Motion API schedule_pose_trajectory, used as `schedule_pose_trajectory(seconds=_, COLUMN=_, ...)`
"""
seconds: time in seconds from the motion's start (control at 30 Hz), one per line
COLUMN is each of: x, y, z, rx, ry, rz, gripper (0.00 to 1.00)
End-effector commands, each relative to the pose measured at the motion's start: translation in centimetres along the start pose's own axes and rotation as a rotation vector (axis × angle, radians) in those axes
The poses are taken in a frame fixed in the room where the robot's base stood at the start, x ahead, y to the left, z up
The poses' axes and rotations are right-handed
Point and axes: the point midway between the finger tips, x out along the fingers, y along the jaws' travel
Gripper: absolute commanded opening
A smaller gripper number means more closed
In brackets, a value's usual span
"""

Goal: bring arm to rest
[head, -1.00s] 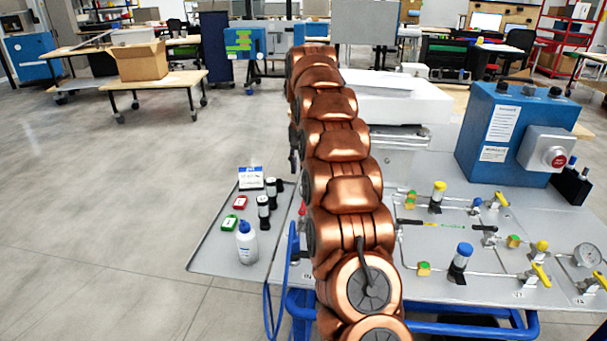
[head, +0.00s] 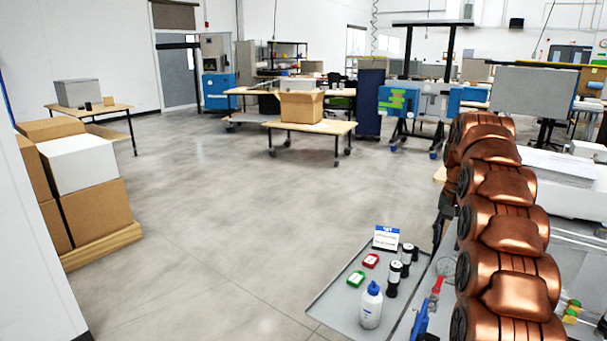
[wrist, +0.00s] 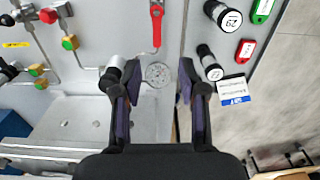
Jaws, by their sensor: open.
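My copper-coloured arm rises along the right side of the head view, extended over the bench. My gripper (wrist: 158,68) shows in the wrist view with its two dark fingers apart and nothing held between them. A round perforated disc (wrist: 158,75) on the bench surface shows in the gap between the fingers. In the head view the gripper is mostly hidden; only a dark part shows at the arm's left edge.
A grey tray (head: 335,303) holds a white bottle (head: 370,306), black-and-white vials (head: 394,279), a red tag (head: 371,261), a green tag (head: 356,279) and a small box (head: 386,238). A red-handled valve (wrist: 156,20) is near the fingers. Stacked cartons (head: 95,210) stand left; the floor between is clear.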

Motion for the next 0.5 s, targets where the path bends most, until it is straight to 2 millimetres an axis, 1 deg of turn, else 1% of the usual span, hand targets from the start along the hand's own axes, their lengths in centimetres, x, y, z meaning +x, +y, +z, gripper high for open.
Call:
schedule_pose_trajectory(seconds=0.03, x=-0.8, y=-0.3, z=0.8, rx=-0.016, ry=0.001, rz=-0.002, gripper=0.42)
schedule_pose_trajectory(seconds=0.07, x=-1.1, y=-0.6, z=1.4, rx=-0.027, ry=0.000, rz=-0.002, gripper=0.42)
schedule_pose_trajectory(seconds=0.2, x=-2.3, y=-1.5, z=4.7, rx=-0.086, ry=-0.017, rz=0.000, gripper=0.42)
schedule_pose_trajectory(seconds=0.37, x=-3.3, y=-2.2, z=8.6, rx=-0.154, ry=-0.030, rz=0.002, gripper=0.42)
schedule_pose_trajectory(seconds=0.5, x=-4.0, y=-2.5, z=12.3, rx=-0.213, ry=-0.042, rz=0.006, gripper=0.42)
